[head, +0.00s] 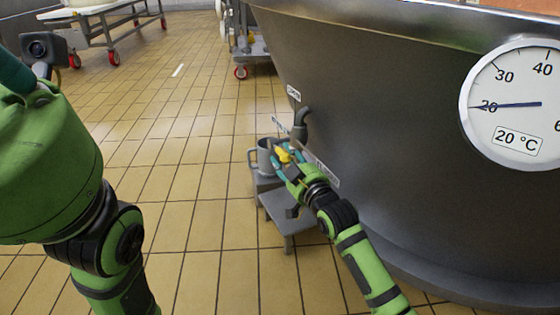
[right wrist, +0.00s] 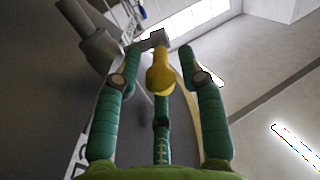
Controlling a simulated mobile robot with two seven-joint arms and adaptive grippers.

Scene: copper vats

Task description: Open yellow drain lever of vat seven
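The large dark metal vat (head: 400,140) fills the right of the head view. Its grey drain spout (head: 302,122) sticks out low on the left side. The yellow lever (head: 283,155) shows small at my right gripper (head: 280,151). In the right wrist view the yellow lever (right wrist: 160,78) has a rounded end and lies between my spread teal fingers, which show gaps on both sides of it. My right gripper is open around it. My left arm is raised at the left edge; only a teal piece of the left gripper (head: 12,72) shows, its fingertips out of view.
A metal jug (head: 264,157) stands on a grey stepped stand (head: 288,222) below the spout. A round dial (head: 515,103) reading about 20 °C is on the vat. Wheeled carts (head: 105,22) stand at the back. The tiled floor left of the stand is clear.

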